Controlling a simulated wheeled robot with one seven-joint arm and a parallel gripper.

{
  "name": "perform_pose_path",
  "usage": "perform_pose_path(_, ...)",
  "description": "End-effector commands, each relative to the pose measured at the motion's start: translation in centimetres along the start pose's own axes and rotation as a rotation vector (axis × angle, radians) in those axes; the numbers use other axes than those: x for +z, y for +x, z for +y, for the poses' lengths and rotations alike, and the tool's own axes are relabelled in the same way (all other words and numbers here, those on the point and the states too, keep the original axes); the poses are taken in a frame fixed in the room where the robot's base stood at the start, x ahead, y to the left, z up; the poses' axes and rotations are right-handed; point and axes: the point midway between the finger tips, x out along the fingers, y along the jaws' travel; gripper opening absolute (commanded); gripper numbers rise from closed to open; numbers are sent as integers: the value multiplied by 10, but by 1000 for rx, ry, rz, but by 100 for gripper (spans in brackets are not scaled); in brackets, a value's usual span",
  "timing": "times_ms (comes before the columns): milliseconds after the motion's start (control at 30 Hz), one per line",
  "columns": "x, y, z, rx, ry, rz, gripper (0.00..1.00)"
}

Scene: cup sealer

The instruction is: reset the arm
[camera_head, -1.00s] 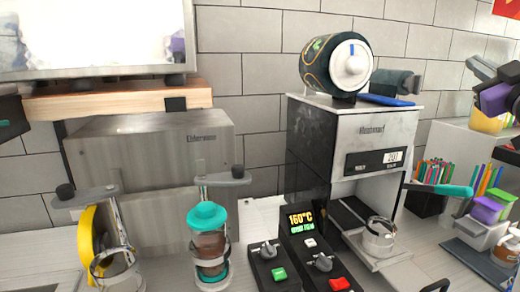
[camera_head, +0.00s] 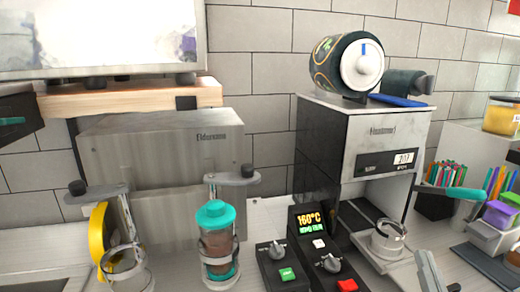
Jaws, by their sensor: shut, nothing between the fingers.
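My gripper (camera_head: 428,272) shows only as a grey piece at the bottom edge, right of centre. It is shut and holds nothing. Most of it and the rest of my arm are out of view. It appears in front of the lower part of the right-hand machine (camera_head: 370,128); I cannot tell the gap between them.
A teal-lidded cup (camera_head: 217,243) sits in a holder further left. A metal cup (camera_head: 388,238) is under the right machine. Pen holders and a purple block (camera_head: 500,214) are at right.

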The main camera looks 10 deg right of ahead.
Motion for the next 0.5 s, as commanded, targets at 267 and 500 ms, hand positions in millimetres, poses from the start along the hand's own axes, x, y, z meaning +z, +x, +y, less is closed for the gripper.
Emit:
perform_pose_path(267,27,-109,-37,-81,59,-108,0)
perform_pose_path(500,34,-198,-56,-171,71,-235,0)
